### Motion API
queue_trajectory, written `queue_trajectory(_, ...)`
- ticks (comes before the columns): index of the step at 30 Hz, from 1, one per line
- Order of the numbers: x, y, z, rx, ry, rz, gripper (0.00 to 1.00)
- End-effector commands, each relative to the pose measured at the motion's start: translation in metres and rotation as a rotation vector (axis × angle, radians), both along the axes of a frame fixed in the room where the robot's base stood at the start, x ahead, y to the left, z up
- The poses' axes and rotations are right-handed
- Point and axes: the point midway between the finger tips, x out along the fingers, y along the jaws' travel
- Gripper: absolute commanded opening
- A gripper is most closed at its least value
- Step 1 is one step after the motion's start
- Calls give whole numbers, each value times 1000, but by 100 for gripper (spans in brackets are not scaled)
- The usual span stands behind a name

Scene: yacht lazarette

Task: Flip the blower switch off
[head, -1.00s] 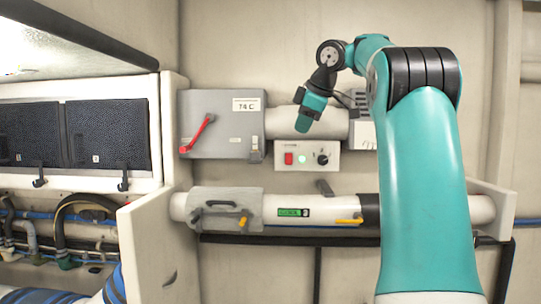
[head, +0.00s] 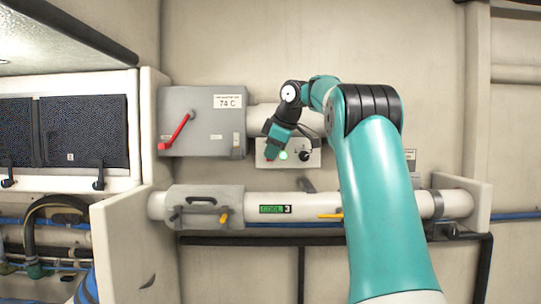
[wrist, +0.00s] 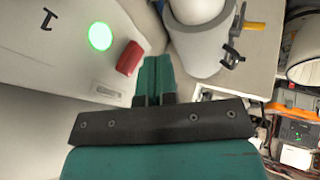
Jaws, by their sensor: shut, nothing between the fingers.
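A white switch box (head: 311,160) is on the back wall, with a red switch at its left, a lit green lamp (head: 283,155) and a black knob (head: 304,155). In the wrist view, the red switch (wrist: 129,58) stands out from the box face (wrist: 50,65), beside the glowing green lamp (wrist: 100,36). My gripper (head: 271,159) is shut and empty, in front of the left part of the box, and mostly hides the red switch in the head view. In the wrist view its fingertips (wrist: 154,62) are close to the right of the red switch. I cannot tell whether they touch it.
A grey box (head: 203,125) with a red lever (head: 177,131) and a "74 C" label is left of the switch box. Below runs a white pipe (head: 400,205) with a grey clamp housing (head: 206,193), yellow handles and a green display (head: 274,209). A white partition (head: 135,240) juts out at lower left.

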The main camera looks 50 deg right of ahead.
Motion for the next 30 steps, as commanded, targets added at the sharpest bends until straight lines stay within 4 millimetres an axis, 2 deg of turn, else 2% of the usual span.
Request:
queue_trajectory(6,11,-12,-1,-1,0,1,0)
queue_trajectory(17,11,-13,-3,-2,0,1,0)
queue_trajectory(27,15,-17,-17,-99,-87,2,0)
queue_trajectory(30,16,-18,-7,-97,-85,1,0)
